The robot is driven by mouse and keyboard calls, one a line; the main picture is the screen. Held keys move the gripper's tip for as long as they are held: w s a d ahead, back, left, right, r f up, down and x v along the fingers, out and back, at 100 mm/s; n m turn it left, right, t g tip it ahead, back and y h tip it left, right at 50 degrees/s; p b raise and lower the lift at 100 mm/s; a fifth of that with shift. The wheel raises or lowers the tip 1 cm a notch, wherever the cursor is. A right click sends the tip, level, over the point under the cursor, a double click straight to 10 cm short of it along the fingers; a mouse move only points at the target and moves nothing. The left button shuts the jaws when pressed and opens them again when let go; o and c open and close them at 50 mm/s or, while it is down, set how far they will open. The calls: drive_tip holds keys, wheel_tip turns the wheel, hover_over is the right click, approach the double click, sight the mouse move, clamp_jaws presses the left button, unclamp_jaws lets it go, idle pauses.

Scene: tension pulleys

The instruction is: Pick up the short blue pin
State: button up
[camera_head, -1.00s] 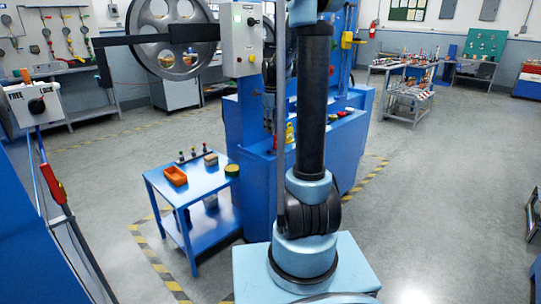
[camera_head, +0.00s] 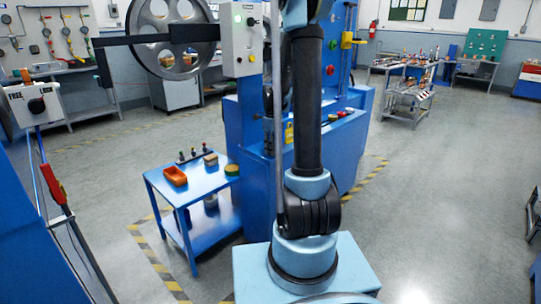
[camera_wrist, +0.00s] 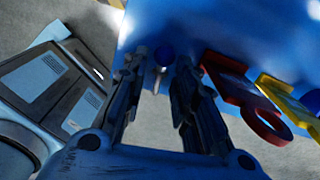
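In the wrist view, a small round blue head with a pale metal tip below it, which looks like the short blue pin (camera_wrist: 163,56), shows between the two fingers of my gripper (camera_wrist: 162,63). The fingers are apart, with a visible gap around the pin; I cannot tell whether either touches it. In the head view, my gripper hangs at the blue machine's front ledge, largely hidden behind my arm, and I cannot make out the pin there.
In the head view, a blue side table (camera_head: 205,182) holds an orange bin (camera_head: 175,176).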

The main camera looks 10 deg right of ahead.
drive_tip(key=shift+f, duration=0.15)
clamp_jaws()
wheel_tip(320, 180, up, 10)
idle(0.8)
